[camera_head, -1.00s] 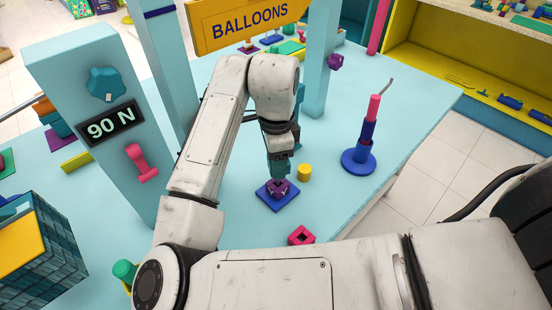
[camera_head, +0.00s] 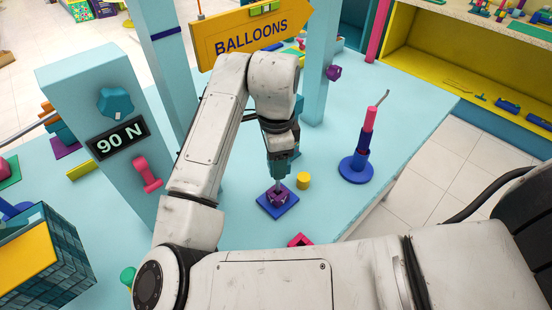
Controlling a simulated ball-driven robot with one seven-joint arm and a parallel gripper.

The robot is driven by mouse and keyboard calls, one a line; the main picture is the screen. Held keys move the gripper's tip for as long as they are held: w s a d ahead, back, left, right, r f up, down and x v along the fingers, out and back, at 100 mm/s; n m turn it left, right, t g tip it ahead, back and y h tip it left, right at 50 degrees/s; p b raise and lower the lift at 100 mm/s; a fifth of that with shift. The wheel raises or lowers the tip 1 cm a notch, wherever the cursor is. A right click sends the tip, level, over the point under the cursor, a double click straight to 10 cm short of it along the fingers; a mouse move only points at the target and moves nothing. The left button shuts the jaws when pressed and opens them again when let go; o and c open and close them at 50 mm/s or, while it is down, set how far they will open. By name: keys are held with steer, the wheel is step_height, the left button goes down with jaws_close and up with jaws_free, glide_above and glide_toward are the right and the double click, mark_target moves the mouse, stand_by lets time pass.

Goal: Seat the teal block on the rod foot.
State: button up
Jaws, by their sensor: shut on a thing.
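My gripper (camera_head: 278,172) points down near the table's middle, above a blue square plate (camera_head: 265,212). The teal block (camera_head: 279,165) appears as a teal shape at its fingers, and the jaws are shut on it. The arm hides part of the grip, and block and fingers are hard to tell apart. A purple piece (camera_head: 278,196) stands on the plate just below the fingers. A small grey part shows between the teal shape and the purple piece. Which part is the rod foot is not clear. A round blue base (camera_head: 356,170) stands to the right with a blue and pink post and bent grey tip.
A yellow cylinder (camera_head: 303,180) stands close right of my gripper. A pink piece (camera_head: 300,240) lies in front, partly behind my arm. A light blue pillar (camera_head: 100,130) reading 90 N stands left. The yellow BALLOONS sign (camera_head: 250,32) is behind. The right table edge is mostly clear.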

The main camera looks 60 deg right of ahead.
steer(key=shift+r+p, duration=1.1)
steer(key=shift+r, duration=0.45)
steer(key=shift+w, duration=0.1)
steer(key=shift+f+b, duration=3.7)
steer(key=shift+f, duration=1.2)
stand_by(0.4)
steer(key=shift+r, duration=0.1)
